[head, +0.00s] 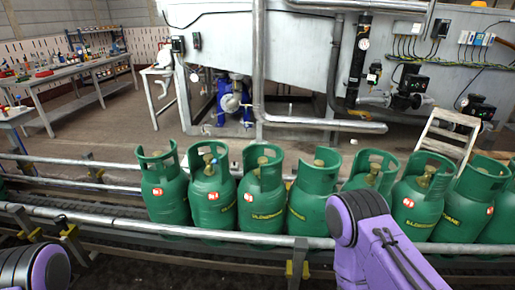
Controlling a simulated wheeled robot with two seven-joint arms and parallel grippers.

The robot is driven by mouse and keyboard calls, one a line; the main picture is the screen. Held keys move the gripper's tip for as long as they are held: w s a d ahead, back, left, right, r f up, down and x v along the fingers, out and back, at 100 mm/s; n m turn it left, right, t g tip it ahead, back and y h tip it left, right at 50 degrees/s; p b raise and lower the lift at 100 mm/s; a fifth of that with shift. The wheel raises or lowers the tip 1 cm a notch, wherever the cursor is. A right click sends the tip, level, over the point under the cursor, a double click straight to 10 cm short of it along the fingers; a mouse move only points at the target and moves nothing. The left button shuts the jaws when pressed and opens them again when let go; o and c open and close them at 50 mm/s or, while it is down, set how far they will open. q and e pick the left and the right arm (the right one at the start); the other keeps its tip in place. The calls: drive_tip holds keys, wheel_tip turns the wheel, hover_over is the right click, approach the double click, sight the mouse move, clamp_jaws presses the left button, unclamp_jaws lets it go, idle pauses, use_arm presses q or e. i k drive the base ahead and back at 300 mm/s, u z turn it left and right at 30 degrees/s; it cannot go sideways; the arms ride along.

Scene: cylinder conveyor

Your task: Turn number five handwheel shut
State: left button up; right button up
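Several green gas cylinders stand upright in a row on the conveyor, each with an open collar around a brass valve. From the left, the first cylinder (163,195), second cylinder (212,200) and third cylinder (262,205) show clearly. The second has a blue-tipped part at its valve (210,163). Right of centre, another cylinder (372,163) shows its collar and valve (372,177), with its lower body hidden behind my purple right arm. No handwheel number is readable, and I cannot tell whether any valve is open. Neither gripper is in view.
A metal conveyor rail (200,232) runs across in front of the cylinders. A workbench (75,75) with tools is at the back left.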

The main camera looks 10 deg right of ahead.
sight(262, 160)
drive_tip(key=z, duration=0.5)
drive_tip(key=i, duration=0.75)
drive_tip(key=z, duration=0.6)
